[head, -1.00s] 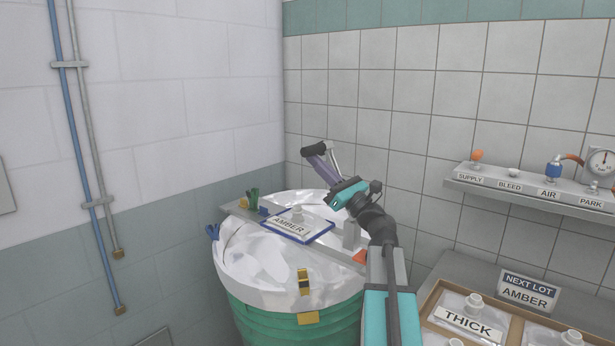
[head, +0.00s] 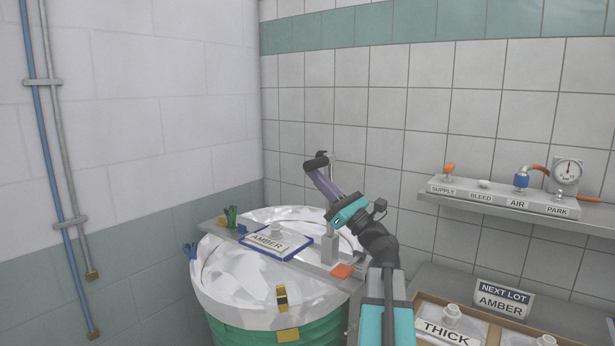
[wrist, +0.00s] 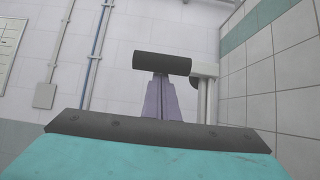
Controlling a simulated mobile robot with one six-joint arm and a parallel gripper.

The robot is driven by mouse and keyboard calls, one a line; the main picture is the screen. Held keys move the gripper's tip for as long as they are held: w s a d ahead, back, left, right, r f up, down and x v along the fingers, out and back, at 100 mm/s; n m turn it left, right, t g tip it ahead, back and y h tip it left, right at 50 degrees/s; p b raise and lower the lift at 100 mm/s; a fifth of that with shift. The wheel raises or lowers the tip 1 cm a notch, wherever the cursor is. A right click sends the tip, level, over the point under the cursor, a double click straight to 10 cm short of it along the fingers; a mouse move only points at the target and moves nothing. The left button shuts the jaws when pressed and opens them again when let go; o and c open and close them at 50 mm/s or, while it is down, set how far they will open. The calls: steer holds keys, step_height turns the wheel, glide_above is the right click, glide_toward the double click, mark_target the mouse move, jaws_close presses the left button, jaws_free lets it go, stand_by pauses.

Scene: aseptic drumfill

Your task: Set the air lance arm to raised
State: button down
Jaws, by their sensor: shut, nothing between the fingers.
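My gripper is teal, shut and empty, just right of and below the grip in the head view. I cannot tell whether my gripper touches the bar.
A valve shelf (head: 500,200) and a tray of pouches (head: 425,308) are at right. Open air lies left of the lance.

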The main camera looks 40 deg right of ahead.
steer(key=shift+s, duration=0.1)
stand_by(0.4)
steer(key=shift+f, duration=0.1)
steer(key=s+d+f+b, duration=0.1)
steer(key=s+f+b, duration=0.2)
steer(key=s+f, duration=0.2)
step_height(320, 180, down, 3)
steer(key=shift+s+d+f+h+b, duration=0.1)
steer(key=shift+s+d+h+b, duration=0.2)
steer(key=shift+s+d+b, duration=0.05)
steer(key=shift+w+a, duration=0.1)
stand_by(0.4)
